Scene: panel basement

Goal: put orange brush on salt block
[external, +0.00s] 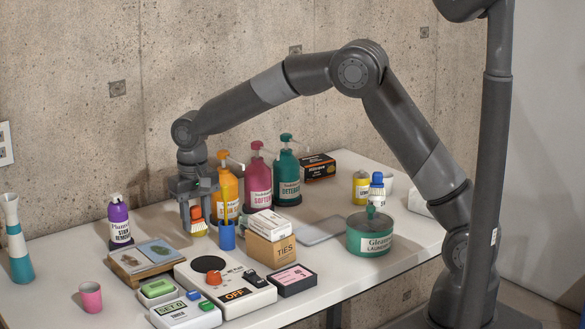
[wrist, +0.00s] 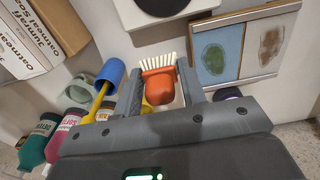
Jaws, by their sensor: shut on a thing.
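The orange brush (external: 196,212) has a rounded orange body and pale bristles. In the wrist view the brush (wrist: 160,88) sits between the two grey fingers, its bristles toward the top of the picture. My gripper (external: 197,203) points down and is shut on the brush at the left-middle of the table. No thing is clearly labelled as a salt block. A plain white block (external: 419,203) lies at the right of the table, partly hidden behind my arm; I cannot tell whether it is the salt block.
A blue cup (external: 227,238) with a yellow stick stands just right of the brush, pump bottles (external: 258,178) behind it. A framed stain board (external: 148,260), a control box (external: 230,290) and a cardboard box (external: 270,249) are in front. A green tub (external: 370,240) stands further right.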

